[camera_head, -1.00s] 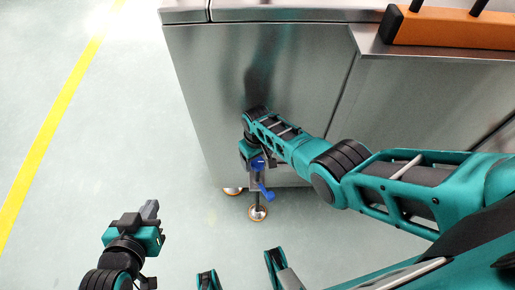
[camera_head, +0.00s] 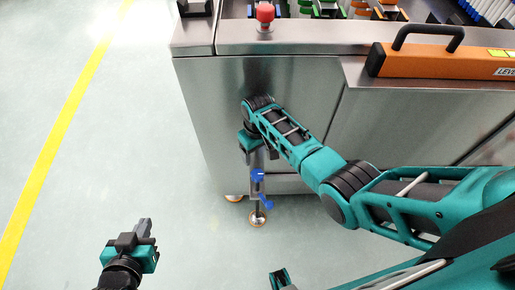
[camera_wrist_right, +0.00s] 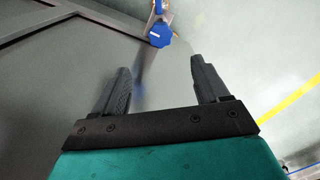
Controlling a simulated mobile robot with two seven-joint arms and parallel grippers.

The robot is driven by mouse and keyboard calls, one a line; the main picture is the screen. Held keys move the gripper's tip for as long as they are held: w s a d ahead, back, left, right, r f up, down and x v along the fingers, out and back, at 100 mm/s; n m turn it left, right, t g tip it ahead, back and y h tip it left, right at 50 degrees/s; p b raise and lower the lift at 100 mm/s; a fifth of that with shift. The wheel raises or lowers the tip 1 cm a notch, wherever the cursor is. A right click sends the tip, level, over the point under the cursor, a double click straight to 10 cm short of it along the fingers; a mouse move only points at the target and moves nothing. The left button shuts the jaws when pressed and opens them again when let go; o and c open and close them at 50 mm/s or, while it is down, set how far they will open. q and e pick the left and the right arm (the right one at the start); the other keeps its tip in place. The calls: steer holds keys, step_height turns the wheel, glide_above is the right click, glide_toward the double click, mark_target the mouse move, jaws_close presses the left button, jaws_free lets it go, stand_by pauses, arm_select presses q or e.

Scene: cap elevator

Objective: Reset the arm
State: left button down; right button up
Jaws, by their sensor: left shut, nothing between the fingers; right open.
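My right gripper (camera_head: 256,160) is at the front of the steel cabinet, low down, just above a blue knob (camera_head: 258,175) in the head view. In the right wrist view its two dark fingers (camera_wrist_right: 162,85) are spread apart with nothing held between them. The blue knob (camera_wrist_right: 160,35) shows beyond the fingertips there, apart from them. A faint blue and grey blur lies between the fingers. My left gripper (camera_head: 145,228) is shut and empty, over the open floor at the lower left.
The steel cabinet (camera_head: 215,110) fills the upper right and stands on feet (camera_head: 257,219). A red button (camera_head: 265,14) and an orange bar with a black handle (camera_head: 440,62) are on top. The floor left, with a yellow line (camera_head: 60,130), is clear.

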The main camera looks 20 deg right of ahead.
steer(key=shift+f, duration=0.1)
stand_by(0.3)
steer(key=s+d+f+m+t+y, duration=0.1)
steer(key=s+d+f+t, duration=0.15)
steer(key=s+t, duration=0.5)
steer(key=s+d+r+t+y, duration=0.1)
steer(key=s+r+t, duration=0.2)
steer(key=s+r, duration=0.5)
step_height(320, 180, up, 3)
steer(key=shift+s+d+f+p, duration=0.1)
steer(key=shift+s+d+p, duration=0.2)
steer(key=shift+p, duration=0.15)
